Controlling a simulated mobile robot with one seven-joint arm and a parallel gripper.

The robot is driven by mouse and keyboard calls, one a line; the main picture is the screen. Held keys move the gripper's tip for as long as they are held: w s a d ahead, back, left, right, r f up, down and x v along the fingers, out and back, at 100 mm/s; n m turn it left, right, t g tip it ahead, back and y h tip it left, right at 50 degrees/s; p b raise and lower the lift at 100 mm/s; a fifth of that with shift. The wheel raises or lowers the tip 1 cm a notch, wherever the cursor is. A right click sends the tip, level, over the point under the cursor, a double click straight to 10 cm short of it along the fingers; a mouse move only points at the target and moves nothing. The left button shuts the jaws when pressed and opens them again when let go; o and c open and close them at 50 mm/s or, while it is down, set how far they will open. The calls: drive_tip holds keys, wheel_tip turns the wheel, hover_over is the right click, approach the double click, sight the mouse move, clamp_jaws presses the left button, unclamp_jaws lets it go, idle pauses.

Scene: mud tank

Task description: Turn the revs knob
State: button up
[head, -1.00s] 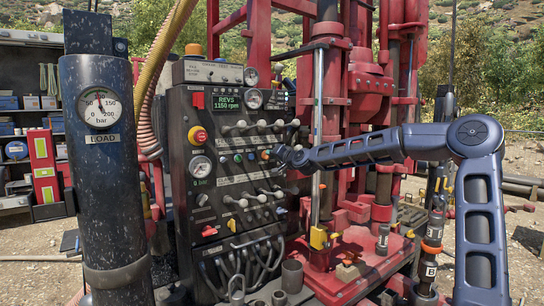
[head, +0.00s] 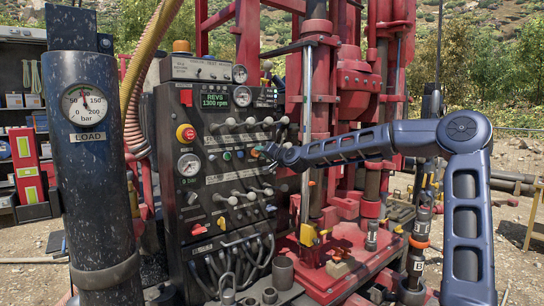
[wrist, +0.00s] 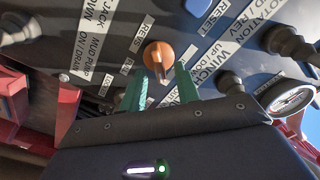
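The revs knob (wrist: 158,54) is orange and round with a raised grip bar, set in the dark control panel (head: 181,249). In the wrist view it lies beside the REVS label. The green display (head: 215,101) reads REVS 1300 rpm.
Levers (head: 236,123) stick out of the panel near my gripper. A red-topped knob (head: 186,133) and a gauge (head: 189,164) sit at its left. A load gauge (head: 84,104) is on the dark post. Red rig columns stand behind my arm.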

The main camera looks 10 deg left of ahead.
drive_tip(key=v, duration=0.9)
drive_tip(key=shift+s+d, duration=0.25)
drive_tip(key=shift+s, duration=0.05)
idle(0.4)
drive_tip(key=s+f+n+g+h, duration=0.2)
drive_tip(key=s+f+n+h, duration=0.15)
drive_tip(key=f, duration=0.65)
drive_tip(key=s+d+f+g+h, duration=0.1)
drive_tip(key=s+d+f+h, duration=0.35)
drive_tip(key=d+f, duration=0.25)
drive_tip(key=s+d+m+g+h, duration=0.3)
drive_tip(key=s+d+g+h, duration=0.1)
drive_tip(key=s+d, duration=2.6)
drive_tip(key=shift+s+d+m+g+h, duration=0.15)
drive_tip(key=shift+d+m+g+h, duration=0.2)
drive_tip(key=shift+g, duration=0.25)
